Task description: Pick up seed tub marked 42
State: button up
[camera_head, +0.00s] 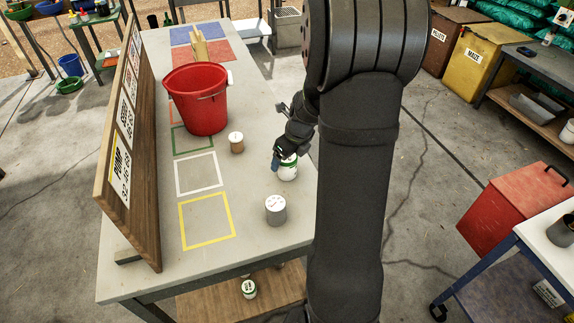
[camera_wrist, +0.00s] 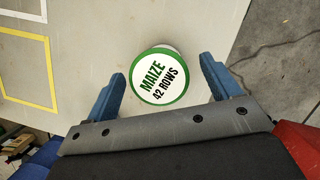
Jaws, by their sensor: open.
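The seed tub marked "MAIZE 42 ROWS" (camera_wrist: 161,76) has a white lid with a green rim and stands on the table in the wrist view. In the head view the tub (camera_head: 288,172) is white with green and sits near the table's right edge, partly hidden by my gripper. My gripper (camera_wrist: 161,90) is open, with one blue finger on each side of the tub's lid and visible gaps between. In the head view my gripper (camera_head: 279,163) is at the tub, and its far finger is hidden.
A grey tub (camera_head: 275,210) and a brown tub with a white lid (camera_head: 236,143) stand close by. A red bucket (camera_head: 196,100) stands farther back. A wooden board (camera_head: 130,150) lines the left edge. Yellow (camera_head: 207,221) and white (camera_head: 198,174) outlined squares are empty.

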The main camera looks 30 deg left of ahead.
jog(key=shift+x, duration=1.5)
jog(key=c, duration=1.1)
jog(key=shift+c, duration=0.2)
jog(key=shift+r, duration=0.15)
